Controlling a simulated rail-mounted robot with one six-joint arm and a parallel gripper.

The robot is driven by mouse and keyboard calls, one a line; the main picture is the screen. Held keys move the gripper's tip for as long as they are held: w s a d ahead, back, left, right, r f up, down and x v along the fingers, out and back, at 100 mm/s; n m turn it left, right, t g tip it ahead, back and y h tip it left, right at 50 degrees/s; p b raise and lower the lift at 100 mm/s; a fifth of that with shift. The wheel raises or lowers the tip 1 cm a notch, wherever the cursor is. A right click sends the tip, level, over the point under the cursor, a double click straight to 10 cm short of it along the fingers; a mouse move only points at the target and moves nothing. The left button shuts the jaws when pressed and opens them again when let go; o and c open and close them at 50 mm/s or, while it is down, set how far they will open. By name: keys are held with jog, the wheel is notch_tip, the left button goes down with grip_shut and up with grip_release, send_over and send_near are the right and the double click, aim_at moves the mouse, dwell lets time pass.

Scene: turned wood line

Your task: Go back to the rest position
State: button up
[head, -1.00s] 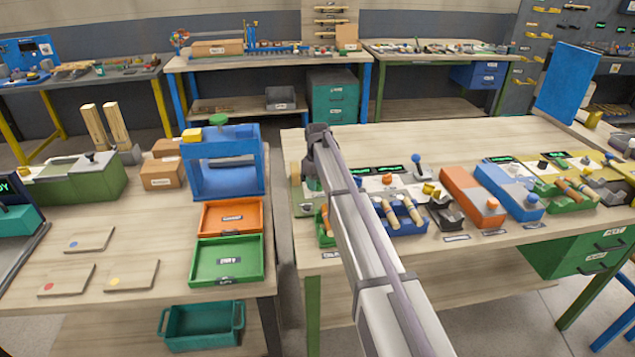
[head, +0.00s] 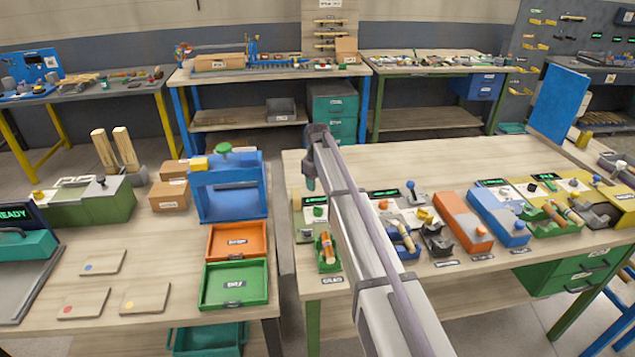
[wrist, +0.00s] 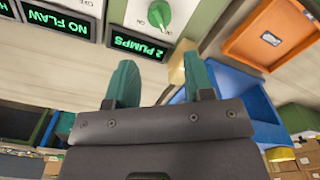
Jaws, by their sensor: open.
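My gripper (wrist: 148,85) shows in the wrist view with its two teal fingers apart and nothing between them. In the head view my gripper (head: 309,176) hangs at the far end of my arm, above the left end of the right-hand workbench (head: 352,152). It is clear of the bench top. My arm crosses the middle of the head view and hides part of the bench and a blue holder behind it.
A green holder with a turned wood piece (head: 326,247) stands left of my arm. Orange (head: 463,222) and blue (head: 498,217) boxes stand to the right. The left bench holds a blue press (head: 228,190), an orange tray (head: 237,227) and a green tray (head: 263,285). The back of the right bench is clear.

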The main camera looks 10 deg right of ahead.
jog(key=shift+f, duration=0.15)
jog(key=s+m, duration=0.6)
jog(key=s, duration=3.4)
jog(key=shift+s, duration=0.3)
jog(key=shift+d, duration=0.1)
